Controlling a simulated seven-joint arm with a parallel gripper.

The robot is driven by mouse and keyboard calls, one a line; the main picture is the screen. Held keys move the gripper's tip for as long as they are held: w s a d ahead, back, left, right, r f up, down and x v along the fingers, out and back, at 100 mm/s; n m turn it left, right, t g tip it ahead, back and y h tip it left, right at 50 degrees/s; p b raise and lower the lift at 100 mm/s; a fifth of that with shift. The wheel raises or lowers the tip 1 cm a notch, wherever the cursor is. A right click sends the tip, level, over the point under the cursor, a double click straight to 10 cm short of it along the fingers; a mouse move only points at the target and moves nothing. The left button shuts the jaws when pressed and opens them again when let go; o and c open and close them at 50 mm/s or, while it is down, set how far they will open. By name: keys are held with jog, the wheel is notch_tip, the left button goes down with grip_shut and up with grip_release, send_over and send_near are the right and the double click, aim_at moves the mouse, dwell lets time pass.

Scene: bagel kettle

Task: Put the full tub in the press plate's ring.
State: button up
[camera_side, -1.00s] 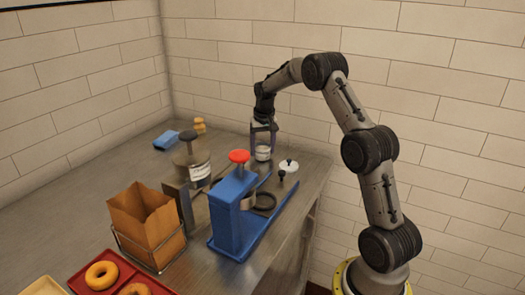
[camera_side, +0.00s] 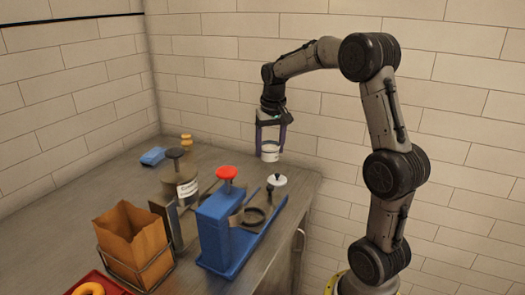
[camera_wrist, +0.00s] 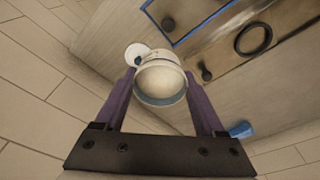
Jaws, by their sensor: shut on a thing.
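My gripper (camera_side: 270,149) is shut on the tub (camera_side: 269,155), a small whitish cup, with a purple finger on each side. The tub hangs near upright above the back right part of the counter. In the wrist view the tub (camera_wrist: 160,82) sits between my fingers and its rim faces the camera; its contents are not clear. The dark ring (camera_side: 245,222) lies on the blue-edged base of the press (camera_side: 214,230), in front of and below the tub. The ring (camera_wrist: 240,47) also shows at upper right in the wrist view. The tub is apart from it.
A white lid with a black knob (camera_side: 278,181) is just below and right of the tub. A labelled jar (camera_side: 187,189), a paper bag (camera_side: 130,235) and a blue item (camera_side: 152,156) are left.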

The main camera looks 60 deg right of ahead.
jog(key=s+a+r, duration=0.2)
jog(key=s+a, duration=1.3)
jog(key=a, duration=0.3)
send_over(252, 217)
jog(key=f, duration=0.9)
jog(key=shift+s+a, duration=0.2)
jog(key=shift+s, duration=0.2)
jog(key=shift+w+f, duration=0.15)
jog(key=shift+f, duration=0.75)
jog(key=shift+w+f, duration=0.1)
jog(key=shift+f, duration=0.8)
jog(key=shift+f, duration=0.2)
